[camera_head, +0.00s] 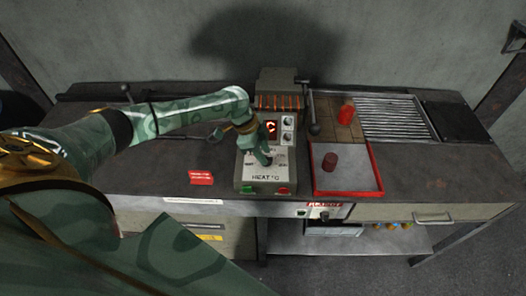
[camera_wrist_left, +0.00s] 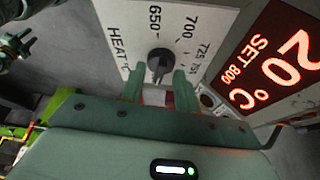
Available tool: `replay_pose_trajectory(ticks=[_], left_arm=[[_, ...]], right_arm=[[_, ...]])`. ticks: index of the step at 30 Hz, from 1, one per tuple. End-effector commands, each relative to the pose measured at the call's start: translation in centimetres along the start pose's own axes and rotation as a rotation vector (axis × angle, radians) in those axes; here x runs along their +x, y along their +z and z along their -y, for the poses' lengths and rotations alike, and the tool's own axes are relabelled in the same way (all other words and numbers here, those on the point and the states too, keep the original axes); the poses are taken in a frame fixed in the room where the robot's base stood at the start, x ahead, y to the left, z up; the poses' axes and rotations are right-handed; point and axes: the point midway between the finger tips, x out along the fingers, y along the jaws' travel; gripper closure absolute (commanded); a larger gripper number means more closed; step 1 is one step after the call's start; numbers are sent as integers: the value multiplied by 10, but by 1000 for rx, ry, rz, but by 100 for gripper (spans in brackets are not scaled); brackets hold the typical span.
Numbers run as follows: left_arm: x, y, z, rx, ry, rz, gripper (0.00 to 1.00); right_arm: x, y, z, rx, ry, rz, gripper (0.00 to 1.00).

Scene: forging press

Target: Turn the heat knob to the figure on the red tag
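The heat knob (camera_wrist_left: 160,63) is a dark round knob with a pointer bar on a white dial plate (camera_wrist_left: 124,16) marked HEAT °C, with 650, 700 and 725 readable. My left gripper (camera_wrist_left: 160,86) is open, its two green fingers apart at either side of the knob's near end. I cannot tell whether they touch it. In the head view my left gripper (camera_head: 263,157) is over the control box (camera_head: 247,176) and hides the knob. The red tag (camera_head: 201,178) lies on the bench left of the box; its white lettering is too small to read. My right gripper is not in view.
The red-lit display (camera_wrist_left: 275,68) reads 20 °C, SET 800. Green (camera_head: 250,190) and red (camera_head: 282,190) buttons are on the box's front. A red-rimmed tray (camera_head: 345,194) holding a dark red cylinder (camera_head: 330,161) stands close right. A bright red cylinder (camera_head: 346,113) stands behind it.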

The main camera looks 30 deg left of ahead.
Motion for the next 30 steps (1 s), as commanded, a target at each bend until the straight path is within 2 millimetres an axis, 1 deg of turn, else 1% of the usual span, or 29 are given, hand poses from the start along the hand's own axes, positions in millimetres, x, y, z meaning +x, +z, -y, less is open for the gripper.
replay_pose_trajectory(ticks=[5, 6, 8, 9, 10, 16, 20, 26, 30], left_arm=[[0, 0, 0, 0, 0, 0, 68], [0, 0, 0, 0, 0, 0, 71], [0, 0, 0, 0, 0, 0, 88], [0, 0, 0, 0, 0, 0, 99], [0, 0, 0, 0, 0, 0, 100], [0, 0, 0, -2, -1, 0, 100], [-2, -1, 0, -19, -9, 0, 100], [-5, -3, -2, -97, -39, -1, 100], [-7, -4, -3, -192, -78, -2, 100]], right_arm=[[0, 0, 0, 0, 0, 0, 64], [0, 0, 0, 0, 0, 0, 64], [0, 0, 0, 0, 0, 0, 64], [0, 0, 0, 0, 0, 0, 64], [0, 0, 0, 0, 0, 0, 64], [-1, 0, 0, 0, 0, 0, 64], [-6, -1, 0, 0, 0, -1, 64], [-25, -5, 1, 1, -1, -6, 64], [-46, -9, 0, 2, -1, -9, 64]])
